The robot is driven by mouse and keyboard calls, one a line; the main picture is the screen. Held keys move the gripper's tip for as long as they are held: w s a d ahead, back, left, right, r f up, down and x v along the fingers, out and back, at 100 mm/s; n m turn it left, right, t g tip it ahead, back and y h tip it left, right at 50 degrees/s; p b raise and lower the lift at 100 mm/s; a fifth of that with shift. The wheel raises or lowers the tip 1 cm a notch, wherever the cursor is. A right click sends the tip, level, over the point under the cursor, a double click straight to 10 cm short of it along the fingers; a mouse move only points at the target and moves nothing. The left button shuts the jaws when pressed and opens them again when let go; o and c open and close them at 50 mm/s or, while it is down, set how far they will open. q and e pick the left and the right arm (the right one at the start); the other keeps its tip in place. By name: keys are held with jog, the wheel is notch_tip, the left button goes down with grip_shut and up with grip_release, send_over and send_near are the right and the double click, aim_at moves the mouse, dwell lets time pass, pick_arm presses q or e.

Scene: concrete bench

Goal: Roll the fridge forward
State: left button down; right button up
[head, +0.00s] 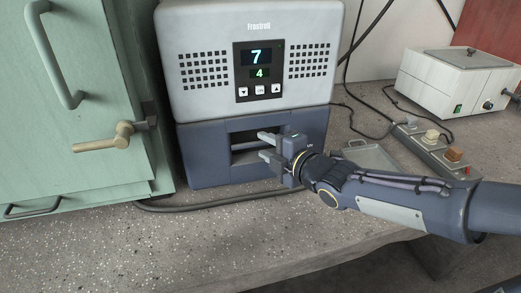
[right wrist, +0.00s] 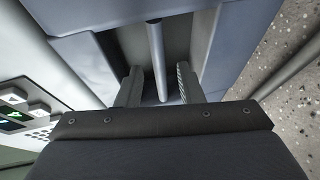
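The fridge (head: 250,75) is a light grey box with a dark blue base (head: 205,165), a display reading 7 over 4, and vent holes on both sides. A recess in the base's front holds a pale bar (right wrist: 156,55), seen in the right wrist view. My right gripper (head: 265,146) is at this recess, its fingers pointing in. In the right wrist view, the right gripper (right wrist: 158,92) is open, with one finger on each side of the bar and gaps between. The head view does not show the bar clearly behind the fingers. My left gripper is out of view.
A green cabinet (head: 80,115) with a brass-coloured lever (head: 105,137) stands close on the left. A black cable (head: 210,205) lies along the bench before the fridge. A power strip (head: 435,150) and white box (head: 455,80) are on the right. The front bench (head: 130,245) is clear.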

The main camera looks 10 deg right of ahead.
jog(key=shift+x, duration=1.45)
grip_shut()
